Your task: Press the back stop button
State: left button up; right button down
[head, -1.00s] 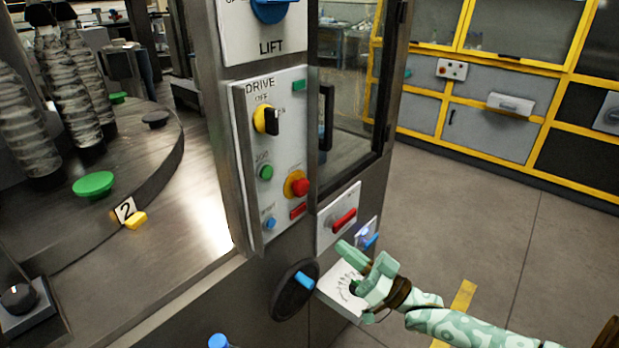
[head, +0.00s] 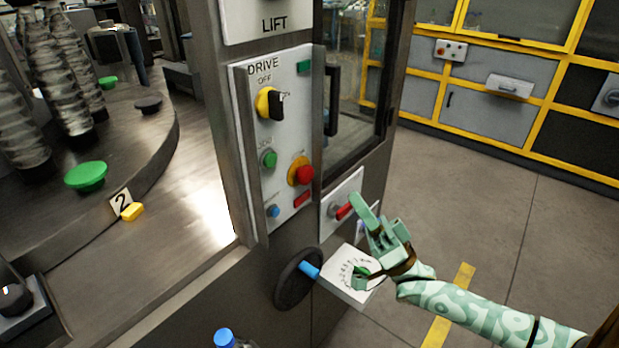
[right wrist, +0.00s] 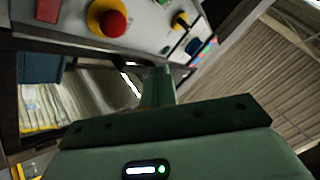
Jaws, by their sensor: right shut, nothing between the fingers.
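A red mushroom stop button (head: 304,174) on a yellow collar is on the DRIVE panel (head: 250,120). It shows near the top of the right wrist view (right wrist: 113,23). A smaller red button (head: 441,50) is on a box at the far wall. No label shows which of these is the back one. My right gripper (head: 359,201) is shut and empty, below and right of the DRIVE stop button and apart from it in the head view. Its fingers point up in the right wrist view (right wrist: 158,85). My left gripper is not in view.
The DRIVE panel also has a black-and-yellow switch (head: 270,104), a green button (head: 268,159) and a blue button (head: 273,211). A red handle (head: 343,211) lies close to my right fingers. A handwheel (head: 292,284) and white dial plate (head: 345,284) are below.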

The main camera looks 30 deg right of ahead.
aim_at(308, 170)
jog(key=w+a+b, duration=0.2)
jog(key=w+a, duration=0.1)
jog(key=w, duration=0.4)
dwell(2.0)
jog(key=shift+w+a, duration=0.1)
jog(key=shift+w, duration=0.2)
jog(key=shift+w+a+b, duration=0.15)
jog(key=shift+w+b, duration=0.2)
jog(key=shift+w, duration=0.05)
dwell(0.7)
jog(key=shift+s, duration=0.1)
jog(key=shift+s+d+p, duration=0.3)
jog(key=shift+s+p, duration=0.15)
jog(key=shift+s, duration=0.25)
